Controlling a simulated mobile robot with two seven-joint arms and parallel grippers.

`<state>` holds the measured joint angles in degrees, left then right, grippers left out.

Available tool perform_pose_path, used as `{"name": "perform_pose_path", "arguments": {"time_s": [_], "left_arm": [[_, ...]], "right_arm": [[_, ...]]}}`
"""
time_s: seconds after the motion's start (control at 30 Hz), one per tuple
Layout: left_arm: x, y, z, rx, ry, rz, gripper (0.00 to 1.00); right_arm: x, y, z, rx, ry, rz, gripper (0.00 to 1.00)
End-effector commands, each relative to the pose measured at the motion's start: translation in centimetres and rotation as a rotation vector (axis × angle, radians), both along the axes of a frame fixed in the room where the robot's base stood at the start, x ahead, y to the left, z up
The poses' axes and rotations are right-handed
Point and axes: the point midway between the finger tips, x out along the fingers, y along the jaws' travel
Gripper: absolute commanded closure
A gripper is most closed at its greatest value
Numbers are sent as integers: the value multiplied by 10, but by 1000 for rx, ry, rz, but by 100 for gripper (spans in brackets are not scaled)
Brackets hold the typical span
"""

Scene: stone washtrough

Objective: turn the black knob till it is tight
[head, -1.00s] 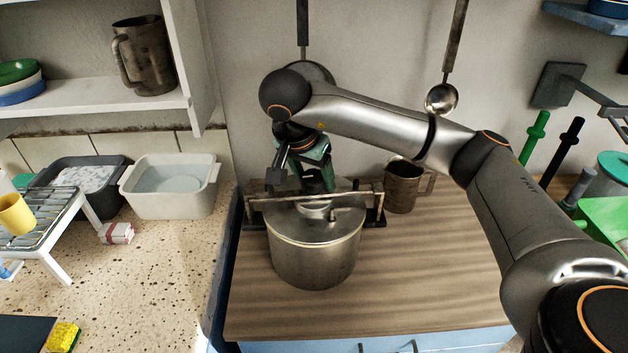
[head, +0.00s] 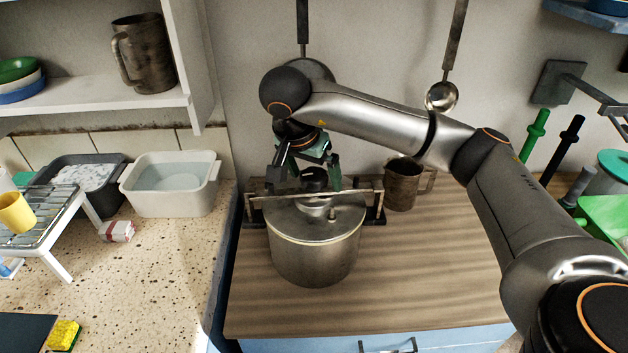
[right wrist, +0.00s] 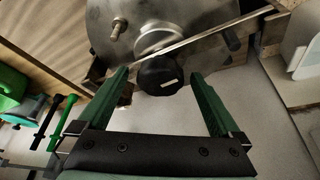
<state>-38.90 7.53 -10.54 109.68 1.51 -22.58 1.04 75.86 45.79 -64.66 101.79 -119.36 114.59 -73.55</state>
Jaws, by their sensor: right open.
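In the right wrist view the knob (right wrist: 160,76) is round and dark with a small white mark. My right gripper (head: 307,184) comes from above, its green-lined fingers spread wide on either side of the knob. In the right wrist view the fingers show clear gaps to the knob, and nothing is held. My left gripper is not in view.
A metal mug (head: 403,185) stands behind the pot to the right. A ladle (head: 441,97) hangs on the wall. A white basin (head: 170,186) and a wire rack (head: 45,213) stand on the left counter. The wooden top right of the pot is clear.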

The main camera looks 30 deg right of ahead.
Motion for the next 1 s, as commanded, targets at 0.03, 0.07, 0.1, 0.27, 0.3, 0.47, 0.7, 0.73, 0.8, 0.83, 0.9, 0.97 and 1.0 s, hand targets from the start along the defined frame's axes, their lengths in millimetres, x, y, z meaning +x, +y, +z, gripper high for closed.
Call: {"name": "perform_pose_path", "arguments": {"time_s": [0.03, 0.07, 0.1, 0.27, 0.3, 0.47, 0.7, 0.73, 0.8, 0.83, 0.9, 0.97, 1.0], "left_arm": [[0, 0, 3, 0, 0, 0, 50], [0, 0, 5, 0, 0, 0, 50], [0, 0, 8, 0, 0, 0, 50], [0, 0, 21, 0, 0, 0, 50], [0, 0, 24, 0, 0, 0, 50], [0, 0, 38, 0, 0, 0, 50], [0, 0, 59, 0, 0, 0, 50], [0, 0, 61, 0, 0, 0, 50], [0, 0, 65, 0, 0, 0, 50], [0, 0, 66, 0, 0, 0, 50], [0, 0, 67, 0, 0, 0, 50], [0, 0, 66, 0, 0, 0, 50], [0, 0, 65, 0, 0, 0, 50]], "right_arm": [[0, 0, 4, 0, 0, -1, 0], [0, 0, 6, -1, -1, -1, 0], [0, 0, 10, 0, -2, -1, 0], [0, 0, 27, -1, -1, -1, 0], [0, 0, 31, -1, -1, -1, 0], [0, 0, 48, 0, 0, -1, 0], [0, 0, 71, -1, 0, -1, 0], [0, 0, 74, -1, 0, -1, 0], [0, 0, 79, -1, -1, -1, 0], [0, 0, 80, -1, -1, -1, 0], [0, 0, 81, -1, 0, -1, 0], [0, 0, 80, 0, 0, -1, 0], [0, 0, 79, 0, 0, -1, 0]]}}
